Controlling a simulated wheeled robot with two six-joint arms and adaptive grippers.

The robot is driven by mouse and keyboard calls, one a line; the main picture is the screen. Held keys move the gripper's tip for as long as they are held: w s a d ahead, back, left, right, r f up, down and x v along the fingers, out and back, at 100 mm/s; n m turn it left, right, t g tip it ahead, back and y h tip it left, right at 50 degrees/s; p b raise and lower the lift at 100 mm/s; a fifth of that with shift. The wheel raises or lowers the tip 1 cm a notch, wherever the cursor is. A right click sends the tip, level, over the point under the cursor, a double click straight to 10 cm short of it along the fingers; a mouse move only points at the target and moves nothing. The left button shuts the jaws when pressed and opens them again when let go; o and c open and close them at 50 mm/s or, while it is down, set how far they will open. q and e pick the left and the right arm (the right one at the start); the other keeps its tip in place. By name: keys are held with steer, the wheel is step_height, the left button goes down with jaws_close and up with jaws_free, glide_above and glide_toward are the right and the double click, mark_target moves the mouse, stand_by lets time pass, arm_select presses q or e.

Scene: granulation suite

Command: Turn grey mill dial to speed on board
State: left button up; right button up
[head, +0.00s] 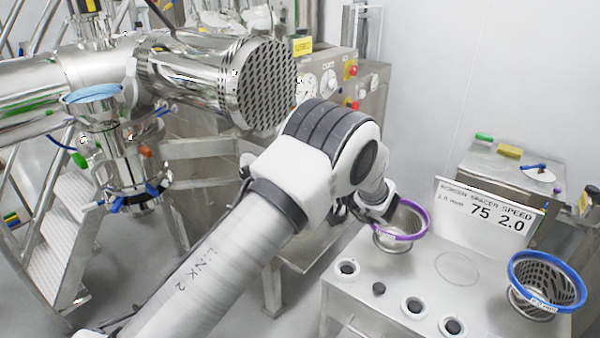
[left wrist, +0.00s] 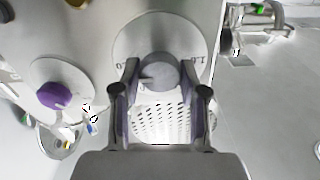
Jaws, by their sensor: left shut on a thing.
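The grey dial (left wrist: 160,72) sits on a round white scale plate (left wrist: 138,30) in the left wrist view. My left gripper (left wrist: 159,90) is shut on it, one finger on each side. Figures beside the dial are partly covered by the fingers, so I cannot read its setting surely. In the head view my left gripper (head: 376,208) is mostly hidden behind my wrist, and the grey dial is hidden. The board (head: 484,218) stands on the steel table and shows 75 and, under SPEED, 2.0. My right gripper is not in view.
A purple knob (left wrist: 54,95) is left of the grey dial. A purple-rimmed basket (head: 399,236) and a blue-rimmed basket (head: 547,282) stand on the steel table (head: 440,290) with several dark-centred round pieces. A control panel (head: 325,70) is behind my arm.

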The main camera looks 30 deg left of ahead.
arm_select(q)
steer(key=shift+n+b, duration=11.8)
steer(key=shift+b, duration=5.1)
steer(key=o, duration=1)
steer(key=shift+o, duration=0.7)
steer(key=shift+a, duration=0.1)
